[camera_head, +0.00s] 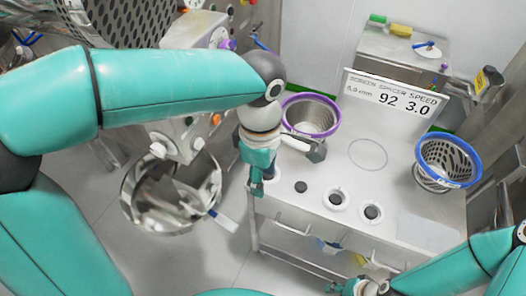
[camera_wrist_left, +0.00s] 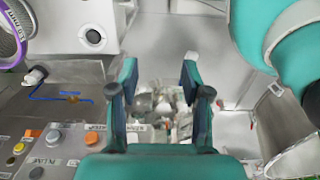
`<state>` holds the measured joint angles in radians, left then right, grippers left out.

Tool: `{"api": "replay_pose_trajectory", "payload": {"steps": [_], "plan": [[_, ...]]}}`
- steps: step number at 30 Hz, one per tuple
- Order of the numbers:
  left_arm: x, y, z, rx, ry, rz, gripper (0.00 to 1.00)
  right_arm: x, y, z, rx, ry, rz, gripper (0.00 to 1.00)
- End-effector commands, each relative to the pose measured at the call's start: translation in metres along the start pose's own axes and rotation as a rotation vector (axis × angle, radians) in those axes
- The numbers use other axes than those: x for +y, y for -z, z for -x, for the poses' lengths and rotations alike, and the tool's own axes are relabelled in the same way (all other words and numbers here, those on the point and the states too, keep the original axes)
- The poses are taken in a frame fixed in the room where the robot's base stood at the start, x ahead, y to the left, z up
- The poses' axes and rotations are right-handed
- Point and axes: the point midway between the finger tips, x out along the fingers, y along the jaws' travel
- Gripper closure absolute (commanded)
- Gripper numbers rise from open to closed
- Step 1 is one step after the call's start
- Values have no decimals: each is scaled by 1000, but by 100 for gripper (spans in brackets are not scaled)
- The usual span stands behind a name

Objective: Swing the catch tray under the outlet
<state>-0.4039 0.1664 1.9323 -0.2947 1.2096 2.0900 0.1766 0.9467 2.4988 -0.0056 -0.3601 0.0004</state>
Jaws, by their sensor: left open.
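A round shiny metal pan, which looks like the catch tray (camera_head: 140,207), hangs at centre left in the head view, below a grey machine housing. A short white and blue handle (camera_head: 225,220) sticks out from its right side. The outlet cannot be told apart clearly; my left arm covers part of the machine above. My left gripper (camera_head: 258,180) is open and empty, right of the pan and apart from it, by the bench's left edge. Its two spread fingers show in the left wrist view (camera_wrist_left: 158,85). My right gripper (camera_head: 360,287) is partly cut off at the bottom edge.
The white bench (camera_head: 395,215) holds a purple-rimmed basket (camera_head: 312,115), a blue-rimmed basket (camera_head: 448,160) and a sign (camera_head: 395,95). A panel with several buttons (camera_wrist_left: 53,137) is at left in the wrist view. Bare floor (camera_head: 215,260) lies between pan and bench.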

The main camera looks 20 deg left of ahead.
Motion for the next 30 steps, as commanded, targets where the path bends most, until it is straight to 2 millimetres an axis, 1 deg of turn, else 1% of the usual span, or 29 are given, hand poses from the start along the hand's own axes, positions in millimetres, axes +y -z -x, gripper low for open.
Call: {"api": "replay_pose_trajectory", "payload": {"steps": [24,30], "plan": [[-1,-3,58,-1,-2,-1,52,0,0,0,0,0,0,60],[-2,-3,66,-1,-1,-1,52,0,0,0,0,0,0,60]]}}
